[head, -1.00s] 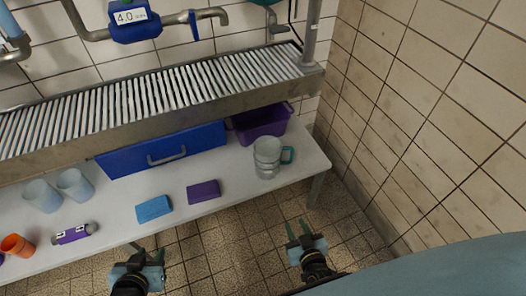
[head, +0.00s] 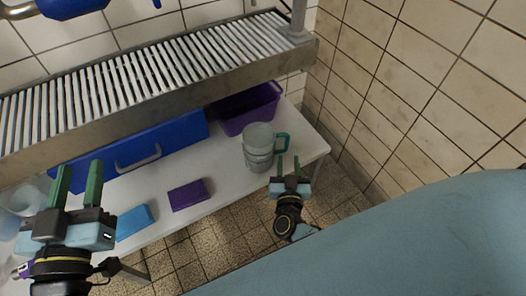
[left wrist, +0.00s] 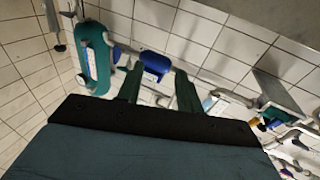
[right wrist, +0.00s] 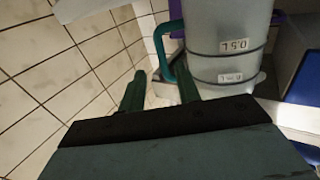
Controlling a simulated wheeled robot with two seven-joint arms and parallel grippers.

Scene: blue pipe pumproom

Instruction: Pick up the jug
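The jug (head: 258,150) is a translucent grey vessel with a teal handle (head: 283,142) on its right side. It stands upright on the white table near its right end. It also shows large in the right wrist view (right wrist: 226,45), with labels and its teal handle. My right gripper (head: 288,166) is open and empty, just in front of the handle; in the right wrist view the handle is ahead of its right finger. I see no clear contact. My left gripper (head: 79,178) is open and empty, raised over the left part of the table.
A purple bin (head: 250,108) stands behind the jug. A blue drawer-like box (head: 150,152) with a handle sits under the slatted metal shelf (head: 150,86). Purple (head: 188,194) and blue (head: 134,221) blocks lie on the table. Translucent cups (head: 27,198) are at left. A tiled wall (head: 420,90) bounds the right.

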